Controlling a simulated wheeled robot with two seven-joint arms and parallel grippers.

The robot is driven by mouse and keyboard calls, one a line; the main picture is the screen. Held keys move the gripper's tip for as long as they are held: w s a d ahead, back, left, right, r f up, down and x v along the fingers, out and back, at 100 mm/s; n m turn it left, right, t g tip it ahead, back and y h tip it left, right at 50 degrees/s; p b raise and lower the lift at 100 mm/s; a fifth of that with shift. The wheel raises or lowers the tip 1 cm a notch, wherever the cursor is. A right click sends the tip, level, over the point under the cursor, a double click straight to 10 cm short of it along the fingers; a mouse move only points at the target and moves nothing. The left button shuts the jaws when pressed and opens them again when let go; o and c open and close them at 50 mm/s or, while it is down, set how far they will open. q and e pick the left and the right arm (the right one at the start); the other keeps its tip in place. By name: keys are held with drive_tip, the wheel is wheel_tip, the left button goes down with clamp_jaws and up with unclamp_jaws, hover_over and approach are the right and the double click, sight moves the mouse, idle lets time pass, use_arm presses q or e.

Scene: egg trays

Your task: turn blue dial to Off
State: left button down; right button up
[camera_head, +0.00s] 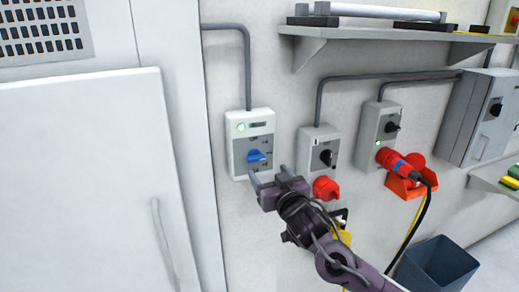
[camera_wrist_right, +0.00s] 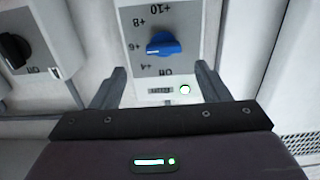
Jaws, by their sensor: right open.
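The blue dial (camera_head: 257,156) is on a light grey wall box (camera_head: 237,171) with a green light at its top. In the right wrist view the blue dial (camera_wrist_right: 164,45) appears upside down, among +4, +6, +8, +10 and Off marks. Its handle lies roughly sideways, its narrow end towards the +6 side; the exact setting is unclear. My right gripper (camera_head: 269,174) is open and empty, just in front of and slightly below the dial. In the wrist view its fingers (camera_wrist_right: 161,75) stand wide to either side, not touching the dial. My left gripper is not in view.
To the right are a box with a black dial (camera_head: 327,157), another switch box (camera_head: 392,127) and a red plug (camera_head: 400,165) with a hanging cable. A shelf (camera_head: 380,34) runs above. A white cabinet door (camera_head: 90,180) is at left, a dark bin (camera_head: 437,266) lower right.

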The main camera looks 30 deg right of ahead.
sight(257, 159)
drive_tip(key=p+x, duration=0.1)
drive_tip(key=x, duration=0.1)
drive_tip(key=p+x, duration=0.1)
drive_tip(key=x, duration=0.1)
drive_tip(key=p+x, duration=0.1)
drive_tip(key=x, duration=0.2)
drive_tip(key=shift+a+r, duration=0.3)
drive_tip(key=shift+r, duration=0.05)
drive_tip(key=shift+w+d+f, duration=0.15)
drive_tip(key=shift+w, duration=0.3)
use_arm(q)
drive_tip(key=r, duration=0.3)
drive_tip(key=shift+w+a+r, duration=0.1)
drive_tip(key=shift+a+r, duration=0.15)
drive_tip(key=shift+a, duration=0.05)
use_arm(e)
drive_tip(key=c, duration=1)
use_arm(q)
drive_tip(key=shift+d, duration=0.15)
